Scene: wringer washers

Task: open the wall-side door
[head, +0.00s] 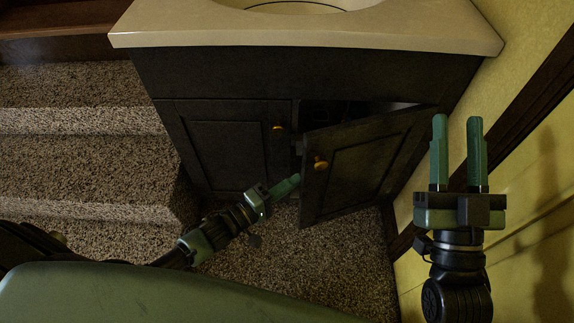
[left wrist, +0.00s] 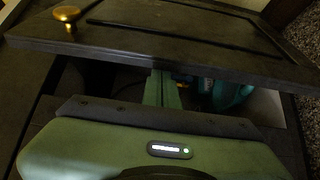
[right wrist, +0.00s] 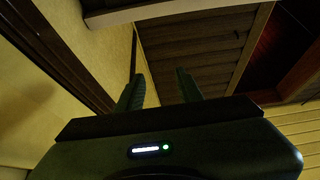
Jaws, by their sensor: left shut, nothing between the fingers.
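The wall-side door (head: 365,160) is the right-hand dark panel door of the vanity cabinet. It stands partly open, its free edge swung out from the cabinet, with a brass knob (head: 320,163) near that edge. My left gripper (head: 294,181) is shut and empty, its fingertips at the free edge of the door. In the left wrist view the door (left wrist: 190,45) lies across the top, and the shut fingers (left wrist: 161,85) reach to its edge at the gap; contact is unclear. My right gripper (head: 458,120) is open and empty, raised beside the yellow wall.
The other cabinet door (head: 230,145) is closed, with its own knob (head: 278,127). A pale countertop (head: 400,30) overhangs the cabinet. The yellow wall (head: 540,190) is close on the right. Carpeted steps (head: 75,120) rise at left. A teal object (left wrist: 230,95) shows behind the door.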

